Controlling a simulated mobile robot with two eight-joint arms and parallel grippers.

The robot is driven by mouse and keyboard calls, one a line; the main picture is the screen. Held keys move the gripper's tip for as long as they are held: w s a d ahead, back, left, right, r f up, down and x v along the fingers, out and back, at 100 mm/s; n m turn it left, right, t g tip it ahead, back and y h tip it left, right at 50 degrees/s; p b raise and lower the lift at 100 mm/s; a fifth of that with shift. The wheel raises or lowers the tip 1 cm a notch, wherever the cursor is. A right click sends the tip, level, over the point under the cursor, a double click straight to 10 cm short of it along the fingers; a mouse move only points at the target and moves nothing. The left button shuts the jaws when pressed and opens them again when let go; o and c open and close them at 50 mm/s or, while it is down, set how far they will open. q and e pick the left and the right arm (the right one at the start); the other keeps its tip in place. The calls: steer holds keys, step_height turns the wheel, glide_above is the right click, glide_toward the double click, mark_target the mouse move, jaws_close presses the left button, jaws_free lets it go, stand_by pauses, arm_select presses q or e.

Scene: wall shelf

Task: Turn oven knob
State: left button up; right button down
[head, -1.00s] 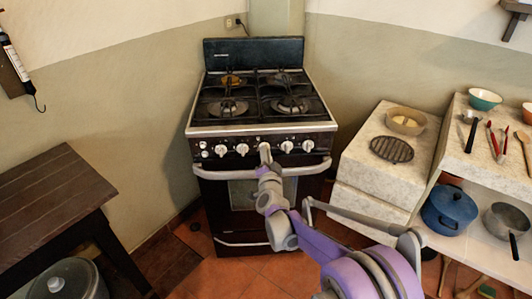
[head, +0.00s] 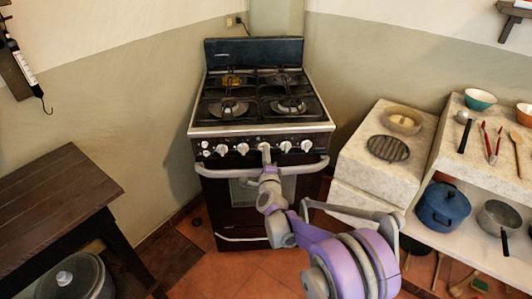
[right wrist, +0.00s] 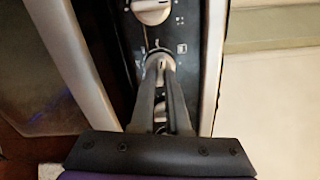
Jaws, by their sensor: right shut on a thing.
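The oven (head: 262,143) is a dark gas stove with a row of pale knobs on its front panel. My right gripper (head: 265,150) reaches the panel near its middle. In the right wrist view, my right gripper (right wrist: 160,72) is shut on a pale oven knob (right wrist: 159,60), whose body is mostly hidden between the dark fingers. A neighbouring knob (right wrist: 151,10) shows free beyond it in that view. Other free knobs, such as this one (head: 286,146), stand on both sides in the head view. My left gripper is not in view.
The oven's handle bar (head: 225,171) runs just below the knobs, close to my right gripper. A dark wooden table (head: 50,200) stands at the left. A stone counter (head: 375,178) with a round grate stands at the right.

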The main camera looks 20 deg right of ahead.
steer(key=shift+a+f+m+p, duration=0.1)
steer(key=shift+m+p, duration=1.15)
steer(key=shift+m, duration=2.6)
steer(key=shift+a+f+m+p, duration=0.1)
steer(key=shift+m+p, duration=1.15)
steer(key=shift+m, duration=2.6)
steer(key=c, duration=0.9)
jaws_free()
steer(key=s+a, duration=0.2)
steer(key=s, duration=0.8)
steer(key=shift+s, duration=0.35)
